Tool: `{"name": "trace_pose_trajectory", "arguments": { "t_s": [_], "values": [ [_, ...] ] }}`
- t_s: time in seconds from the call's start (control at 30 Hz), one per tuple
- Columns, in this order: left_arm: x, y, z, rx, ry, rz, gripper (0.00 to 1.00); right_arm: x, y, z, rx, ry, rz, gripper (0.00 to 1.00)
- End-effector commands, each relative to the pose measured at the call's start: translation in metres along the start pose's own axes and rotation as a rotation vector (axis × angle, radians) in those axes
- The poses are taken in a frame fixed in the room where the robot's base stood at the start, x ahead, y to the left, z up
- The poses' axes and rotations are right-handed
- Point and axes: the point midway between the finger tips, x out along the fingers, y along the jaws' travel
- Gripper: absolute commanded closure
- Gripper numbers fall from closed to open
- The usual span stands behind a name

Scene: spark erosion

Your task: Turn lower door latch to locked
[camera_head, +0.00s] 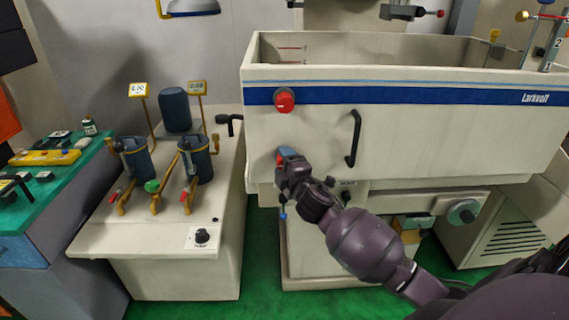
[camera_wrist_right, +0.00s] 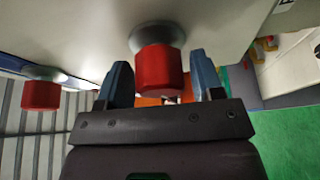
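The lower door latch is a red knob (camera_wrist_right: 159,72) on a grey round base in the right wrist view. In the head view it is mostly hidden behind my right gripper (camera_head: 287,156). In the wrist view my right gripper (camera_wrist_right: 160,62) is open, with one blue-grey finger on each side of the knob and a visible gap to each finger. The upper latch, a similar red knob (camera_head: 285,101), sits above on the blue stripe of the tank front; it also shows in the wrist view (camera_wrist_right: 41,92) at the left. My left gripper is not in view.
The white tank (camera_head: 430,135) has a black door handle (camera_head: 353,139) right of the latches. A cabinet (camera_head: 160,240) with pumps and filters stands to the left, beside a green-topped bench (camera_head: 60,185). The green floor shows between cabinet and machine.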

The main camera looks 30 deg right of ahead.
Motion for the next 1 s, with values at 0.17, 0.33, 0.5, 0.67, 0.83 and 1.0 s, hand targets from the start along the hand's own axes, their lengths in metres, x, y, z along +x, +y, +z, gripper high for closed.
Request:
{"name": "trace_pose_trajectory", "arguments": {
  "t_s": [0.17,0.33,0.5,0.67,0.83,1.0],
  "values": [
    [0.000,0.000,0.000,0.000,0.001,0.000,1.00,0.000,0.000,0.000,0.001,0.000,0.000,0.30],
    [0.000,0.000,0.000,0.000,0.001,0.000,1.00,-0.001,0.000,0.000,0.001,-0.001,0.000,0.30],
    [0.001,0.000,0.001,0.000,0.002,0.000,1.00,-0.015,-0.002,0.001,0.001,0.000,-0.001,0.30],
    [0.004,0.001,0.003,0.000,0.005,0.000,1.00,-0.042,-0.002,0.001,0.001,-0.001,-0.002,0.30],
    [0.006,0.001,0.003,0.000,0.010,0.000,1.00,-0.072,-0.002,0.001,0.002,0.000,-0.001,0.30],
    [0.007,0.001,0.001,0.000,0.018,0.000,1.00,-0.095,-0.002,0.000,0.001,-0.001,-0.002,0.30]
  ]
}}
